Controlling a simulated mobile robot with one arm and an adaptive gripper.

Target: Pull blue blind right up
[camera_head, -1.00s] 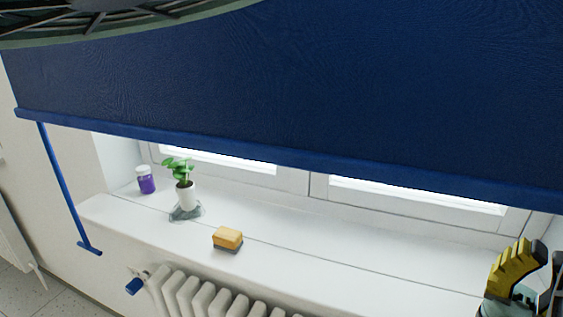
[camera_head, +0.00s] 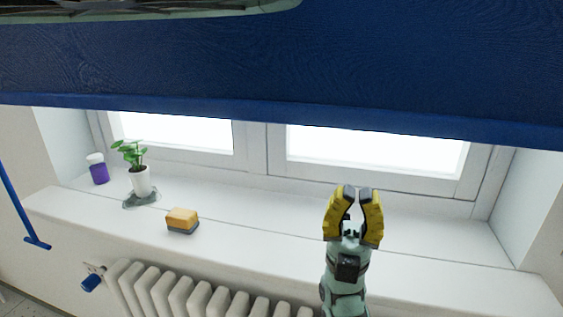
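The blue blind (camera_head: 300,75) spans the top of the head camera view and covers the upper part of the window. Its straight bottom bar (camera_head: 300,113) hangs above the window sill, with bright panes showing below it. A blue rod with a short crosspiece (camera_head: 20,210) hangs at the left edge, left of the sill. My gripper (camera_head: 357,192) is in front of the sill, right of the middle and below the bar in the picture. Its yellow fingers point up, with a gap between them and nothing held. It appears apart from the blind and the rod.
On the white sill (camera_head: 300,240) stand a purple jar (camera_head: 98,170), a potted plant (camera_head: 140,180) and a yellow sponge (camera_head: 182,220). A white radiator (camera_head: 190,293) with a blue valve knob (camera_head: 91,283) is below. The sill's right part is clear. A dark round object crosses the top left.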

